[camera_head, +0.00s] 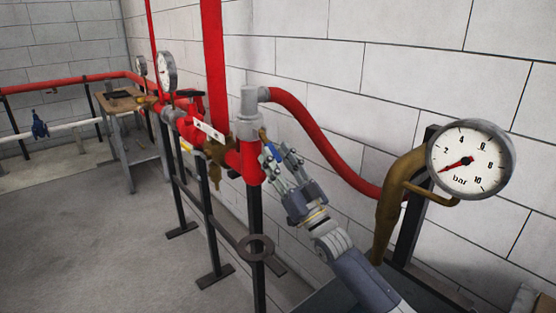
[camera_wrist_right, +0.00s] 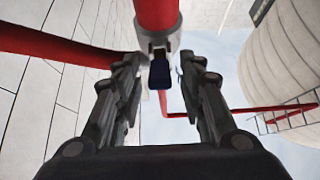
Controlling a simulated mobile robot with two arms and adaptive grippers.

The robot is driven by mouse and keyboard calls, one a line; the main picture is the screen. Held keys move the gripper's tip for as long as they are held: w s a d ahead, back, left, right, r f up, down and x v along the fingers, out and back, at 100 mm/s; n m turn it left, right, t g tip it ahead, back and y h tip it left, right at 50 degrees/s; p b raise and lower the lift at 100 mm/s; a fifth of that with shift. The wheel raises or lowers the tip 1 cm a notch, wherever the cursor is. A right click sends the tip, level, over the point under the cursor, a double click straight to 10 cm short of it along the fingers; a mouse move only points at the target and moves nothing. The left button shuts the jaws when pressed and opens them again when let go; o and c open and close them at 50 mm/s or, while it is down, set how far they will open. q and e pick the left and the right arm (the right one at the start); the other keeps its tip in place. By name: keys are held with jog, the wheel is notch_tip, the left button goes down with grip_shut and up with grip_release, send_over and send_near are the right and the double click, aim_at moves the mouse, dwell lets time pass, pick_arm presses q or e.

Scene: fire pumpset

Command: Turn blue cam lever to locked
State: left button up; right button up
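The blue cam lever (camera_wrist_right: 160,72) is a dark blue piece hanging from a grey collar (camera_wrist_right: 158,40) at the end of a red pipe. In the right wrist view it sits between and beyond my fingers. In the head view a small part of blue (camera_head: 269,152) shows beside the fingertips; the rest is hidden. My right gripper (camera_head: 277,160) is open, its fingers (camera_wrist_right: 160,85) on either side of the lever with visible gaps. Contact cannot be told. My left gripper is not in view.
A grey fitting (camera_head: 248,115) and red curved hose (camera_head: 320,140) stand close by the gripper. A large pressure gauge (camera_head: 470,160) is at right. A block wall (camera_head: 420,80) stands behind the piping. A workbench (camera_head: 125,103) is at far left; the floor (camera_head: 90,240) at front left is clear.

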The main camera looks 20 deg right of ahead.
aim_at(278, 158)
notch_tip(278, 158, up, 10)
dwell(0.7)
